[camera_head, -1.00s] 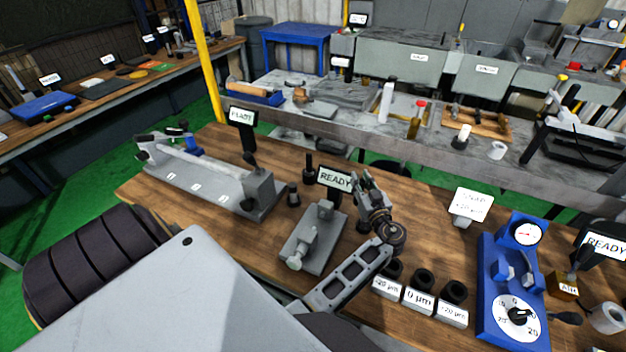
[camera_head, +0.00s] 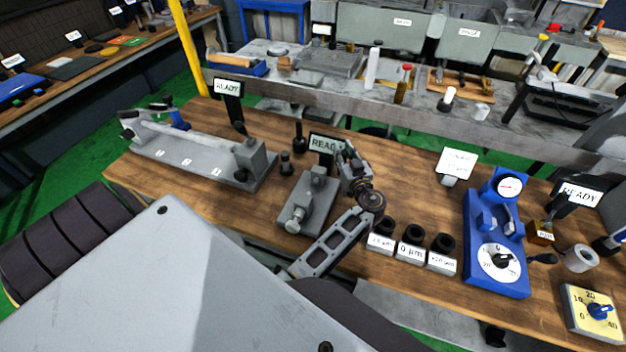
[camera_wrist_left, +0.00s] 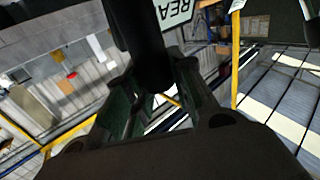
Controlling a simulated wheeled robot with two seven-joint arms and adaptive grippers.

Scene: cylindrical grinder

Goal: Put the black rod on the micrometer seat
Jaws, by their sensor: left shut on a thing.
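My left gripper (camera_head: 346,155) is above the table, just right of the grey fixture (camera_head: 310,203) with a READY screen behind it. That fixture may be the micrometer seat; I cannot tell for sure. In the left wrist view the left gripper (camera_wrist_left: 160,85) is shut on a thick dark cylinder, which looks like the black rod (camera_wrist_left: 143,42). In the head view the rod is too small and dark to separate from the fingers. My right gripper is not in view.
A long grey bench fixture (camera_head: 195,165) stands left, with small black posts (camera_head: 299,135) near it. Black rings on labelled blocks (camera_head: 411,252) and a blue dial gauge (camera_head: 497,225) stand right. A yellow knob box (camera_head: 596,313) is at the front right edge.

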